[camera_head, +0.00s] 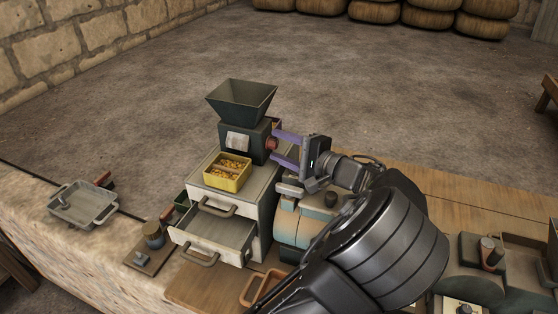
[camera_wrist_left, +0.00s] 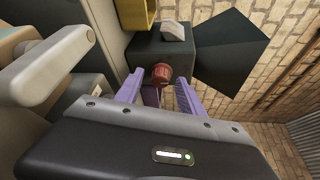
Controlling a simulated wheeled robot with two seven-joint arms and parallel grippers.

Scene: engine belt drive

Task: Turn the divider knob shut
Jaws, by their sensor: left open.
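The divider knob (camera_head: 271,143) is a small reddish-brown knob on the side of a dark mill body (camera_head: 239,140) with a square funnel hopper (camera_head: 242,98) on top. In the left wrist view the knob (camera_wrist_left: 161,73) shows just ahead, between the fingertips. My left gripper (camera_head: 274,146) has two purple fingers, open, one on each side of the knob. In the left wrist view the fingers (camera_wrist_left: 160,82) stand apart from each other; whether either touches the knob I cannot tell. My right gripper is not in view.
A yellow box (camera_head: 229,181) of yellow grains sits on a pale cabinet (camera_head: 262,187) with an open drawer (camera_head: 224,231) in front of the mill. A rounded machine housing (camera_head: 297,222) stands beside it under my arm. A metal tray (camera_head: 72,212) lies at the left.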

